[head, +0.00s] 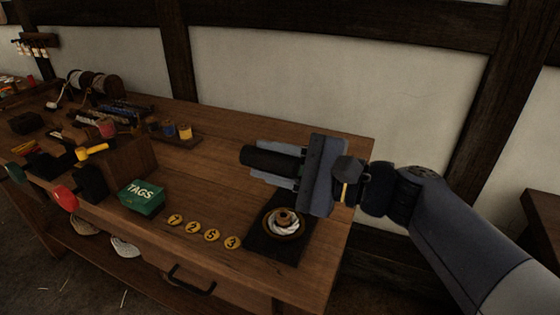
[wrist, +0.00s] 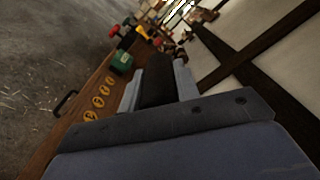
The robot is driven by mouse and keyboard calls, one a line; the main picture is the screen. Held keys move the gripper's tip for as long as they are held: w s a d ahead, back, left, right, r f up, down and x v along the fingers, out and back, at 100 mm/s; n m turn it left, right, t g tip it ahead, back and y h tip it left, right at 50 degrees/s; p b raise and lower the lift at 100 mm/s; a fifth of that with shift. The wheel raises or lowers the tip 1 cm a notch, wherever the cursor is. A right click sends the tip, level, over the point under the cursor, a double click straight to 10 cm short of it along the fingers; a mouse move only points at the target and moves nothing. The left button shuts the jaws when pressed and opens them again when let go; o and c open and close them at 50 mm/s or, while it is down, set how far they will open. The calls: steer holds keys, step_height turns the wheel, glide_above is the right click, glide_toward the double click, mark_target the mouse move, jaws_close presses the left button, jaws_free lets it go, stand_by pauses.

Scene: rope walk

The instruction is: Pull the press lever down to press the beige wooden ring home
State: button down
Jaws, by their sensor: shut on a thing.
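My gripper (head: 262,162) is shut on a thick dark cylindrical grip (head: 268,160), which looks like the press lever's handle. The grip sticks out past the fingers, and it also shows between them in the wrist view (wrist: 157,82). The rest of the lever is hidden behind my gripper. Below and slightly right, a black base plate (head: 256,243) sits at the bench's right end. On it is a round brown dish with white cord (head: 293,227) and the beige wooden ring (head: 284,216) at its centre. I cannot tell how deep the ring sits.
Several numbered yellow discs (head: 211,235) lie along the front of the bench (head: 205,165). A green TAGS box (head: 141,197) stands left of them. A brown wooden block (head: 130,158), a red knob (head: 65,199) and small pots (head: 184,132) are farther left. Bare bench top lies left of my gripper.

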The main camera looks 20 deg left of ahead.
steer(key=shift+s+a+f+n+b, duration=0.15)
steer(key=shift+s+f+n+b, duration=0.8)
steer(key=shift+f+b, duration=1.65)
steer(key=shift+s+a+f+n+b, duration=0.1)
steer(key=shift+s+f+n+b, duration=0.75)
steer(key=shift+f+b, duration=1.7)
steer(key=shift+s+a+f+n+b, duration=0.15)
steer(key=shift+s+f+n+b, duration=0.9)
steer(key=shift+b, duration=2.45)
steer(key=shift+s+f+m, duration=0.1)
steer(key=shift+f+m, duration=0.25)
steer(key=shift+f, duration=0.3)
steer(key=c, duration=1.1)
jaws_free()
steer(key=shift+o, duration=0.2)
steer(key=shift+r, duration=0.1)
